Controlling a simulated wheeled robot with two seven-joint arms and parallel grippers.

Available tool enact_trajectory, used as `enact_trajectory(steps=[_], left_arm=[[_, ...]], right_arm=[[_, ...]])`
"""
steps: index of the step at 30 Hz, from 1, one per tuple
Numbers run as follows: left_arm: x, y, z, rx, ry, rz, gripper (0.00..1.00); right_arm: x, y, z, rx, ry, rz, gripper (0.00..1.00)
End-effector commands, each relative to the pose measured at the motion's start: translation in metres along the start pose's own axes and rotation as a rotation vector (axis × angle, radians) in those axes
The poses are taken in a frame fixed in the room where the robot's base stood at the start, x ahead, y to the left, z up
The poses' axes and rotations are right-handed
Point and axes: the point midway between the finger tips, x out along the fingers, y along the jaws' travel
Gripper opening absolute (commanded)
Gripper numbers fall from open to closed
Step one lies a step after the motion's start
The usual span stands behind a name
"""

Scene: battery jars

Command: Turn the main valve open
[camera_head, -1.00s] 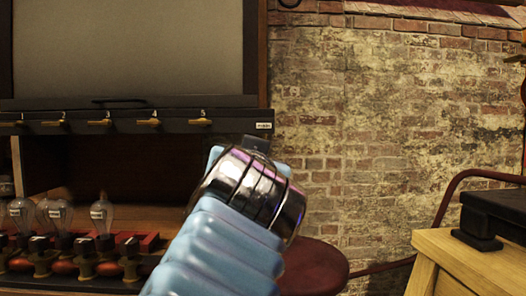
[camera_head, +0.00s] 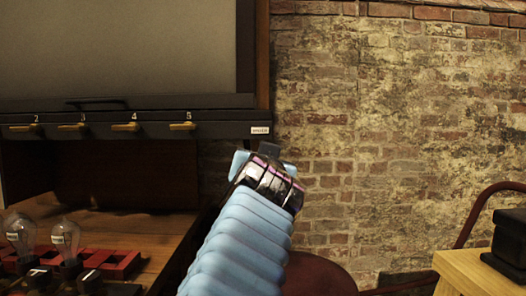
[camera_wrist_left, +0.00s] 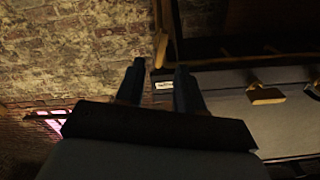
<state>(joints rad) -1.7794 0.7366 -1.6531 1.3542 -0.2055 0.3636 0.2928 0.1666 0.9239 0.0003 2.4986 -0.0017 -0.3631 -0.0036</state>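No valve wheel can be clearly made out. A dark panel rail (camera_head: 215,126) carries a row of brass levers numbered 2 to 5; the lever under 5 (camera_head: 182,127) is nearest its right end. A small white label (camera_head: 260,130) sits at that end, its text too small to read. My left arm, in a blue ribbed sleeve, reaches up from the bottom. Its gripper (camera_head: 268,152) is just below the label. In the left wrist view the gripper's two dark fingers (camera_wrist_left: 158,88) are apart and empty, with the label (camera_wrist_left: 165,85) seen between them. My right gripper is out of view.
Glass bulbs (camera_head: 65,240) and red blocks (camera_head: 110,262) stand on the wooden bench at lower left. A dark red round surface (camera_head: 318,275) lies behind my arm. A wooden box (camera_head: 470,275) with a black object (camera_head: 510,240) is at right, before a brick wall (camera_head: 400,130).

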Motion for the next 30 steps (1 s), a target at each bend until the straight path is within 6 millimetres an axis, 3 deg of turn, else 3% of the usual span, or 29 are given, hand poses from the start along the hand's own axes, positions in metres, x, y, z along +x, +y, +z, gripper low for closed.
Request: enact_trajectory(steps=[3, 9, 20, 27, 30], left_arm=[[0.026, -0.002, -0.003, 0.001, -0.002, -0.003, 0.37], [0.052, -0.001, -0.001, 0.001, -0.001, -0.001, 0.37], [0.059, 0.000, 0.000, 0.000, 0.000, 0.001, 0.37], [0.059, 0.000, 0.000, 0.000, 0.000, 0.000, 0.04], [0.058, 0.000, 0.000, 0.000, 0.000, 0.000, 0.00]], right_arm=[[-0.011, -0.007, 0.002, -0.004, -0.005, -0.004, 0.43], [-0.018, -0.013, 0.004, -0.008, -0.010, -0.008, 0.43], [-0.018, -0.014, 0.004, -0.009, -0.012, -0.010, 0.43], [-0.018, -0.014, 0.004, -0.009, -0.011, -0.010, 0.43], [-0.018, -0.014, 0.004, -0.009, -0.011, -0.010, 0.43]])
